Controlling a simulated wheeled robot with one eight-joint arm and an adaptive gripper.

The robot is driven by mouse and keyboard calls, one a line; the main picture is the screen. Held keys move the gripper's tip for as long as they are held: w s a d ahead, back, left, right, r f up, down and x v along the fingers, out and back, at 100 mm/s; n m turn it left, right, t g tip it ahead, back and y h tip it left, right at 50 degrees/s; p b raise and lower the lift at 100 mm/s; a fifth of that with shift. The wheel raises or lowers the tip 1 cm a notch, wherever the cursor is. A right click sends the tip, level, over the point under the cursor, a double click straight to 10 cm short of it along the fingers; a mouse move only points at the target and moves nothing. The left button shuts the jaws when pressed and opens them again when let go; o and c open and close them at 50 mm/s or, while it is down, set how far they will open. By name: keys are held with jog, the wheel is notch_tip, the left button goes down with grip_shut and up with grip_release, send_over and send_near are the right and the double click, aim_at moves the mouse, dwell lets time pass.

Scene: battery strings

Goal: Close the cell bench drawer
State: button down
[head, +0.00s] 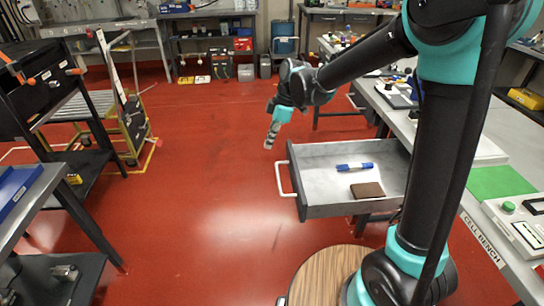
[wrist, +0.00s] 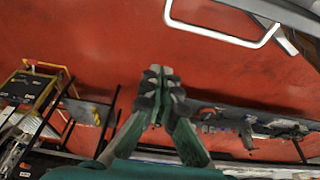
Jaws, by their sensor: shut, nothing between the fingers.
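The cell bench drawer (head: 325,206) is pulled out from the cell bench (head: 480,238) on the right in the head view. A blue-and-white marker and a brown flat item lie in it. Its white handle (head: 282,178) is on the left front face; it also shows at the top right of the wrist view (wrist: 225,37). My gripper (head: 270,138) is shut and empty, pointing down, beyond and left of the drawer's far front corner, apart from the handle. In the wrist view the fingertips (wrist: 160,72) meet, below and left of the handle. My arm hides part of the bench.
Open red floor lies left of the drawer. A dark rack (head: 45,75) and a yellow-framed cart (head: 130,125) stand at left. A grey table (head: 35,205) with a blue tray is at lower left. A round wooden top (head: 318,268) is in front.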

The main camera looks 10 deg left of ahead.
jog(key=w+x, duration=0.1)
jog(key=x, duration=0.9)
jog(key=shift+w+d+r, duration=0.1)
jog(key=shift+d+r, duration=0.15)
jog(key=shift+d, duration=0.7)
jog(key=shift+w+d+r, duration=0.1)
jog(key=shift+d+r, duration=0.1)
jog(key=shift+d, duration=0.7)
